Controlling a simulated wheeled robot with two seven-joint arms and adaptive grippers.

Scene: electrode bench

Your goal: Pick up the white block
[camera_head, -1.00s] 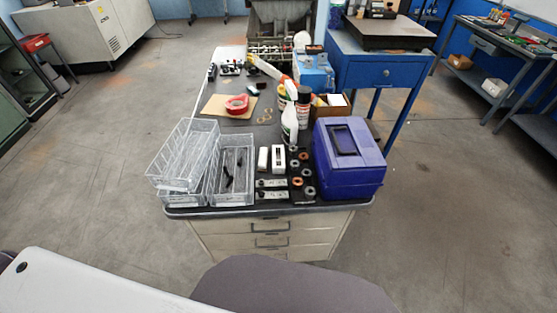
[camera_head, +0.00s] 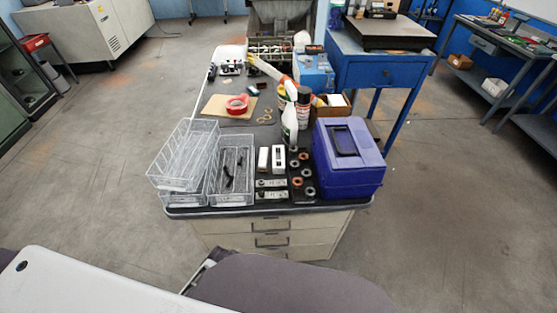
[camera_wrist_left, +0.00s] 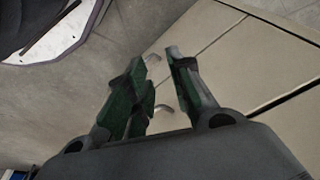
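In the head view a white block (camera_head: 263,158) stands on the dark bench top, right of the clear trays. Close to its right is another white piece (camera_head: 278,159) with a dark slot. In the left wrist view my left gripper (camera_wrist_left: 158,62) has its two green-and-grey fingers apart, with nothing between them. Behind the fingers are pale drawer fronts (camera_wrist_left: 235,60) with metal handles, so this gripper is away from the block. The block does not show in the wrist view. My right gripper is not in view.
Clear trays (camera_head: 183,160) stand left of the white pieces, one tilted on others. A purple case (camera_head: 348,180) stands on the right. Several rings (camera_head: 296,182) and small plates (camera_head: 271,195) lie near the front edge. Spray bottles (camera_head: 289,122) stand behind.

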